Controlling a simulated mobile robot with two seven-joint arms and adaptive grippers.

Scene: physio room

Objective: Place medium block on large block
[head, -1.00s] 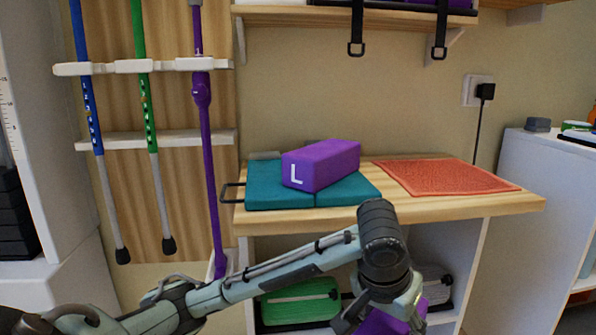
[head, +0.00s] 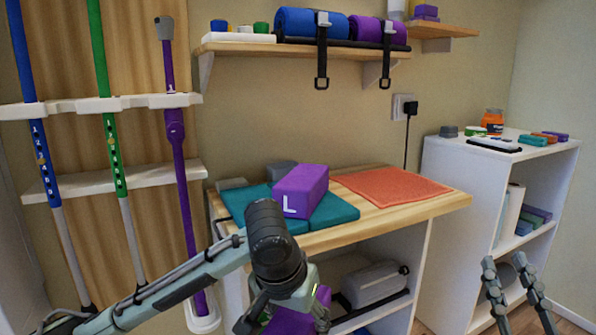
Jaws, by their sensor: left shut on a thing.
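The large block is purple with a white L (head: 303,190) and lies on the teal folded mat (head: 337,212) on the wooden bench top. My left gripper (head: 284,316) is in front of and below the bench's front edge. It is shut on a purple block (head: 296,322), mostly hidden by the gripper and the bottom picture edge; no size letter shows on it. My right gripper (head: 510,270) is at the lower right, its two fingers apart and empty, well away from both blocks.
An orange textured mat (head: 392,187) covers the right of the bench top (head: 420,207). Grey items lie behind the large block. A grey case (head: 374,285) is on the shelf below. A white cabinet (head: 455,190) stands right; poles hang left. A wall shelf (head: 300,46) is above.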

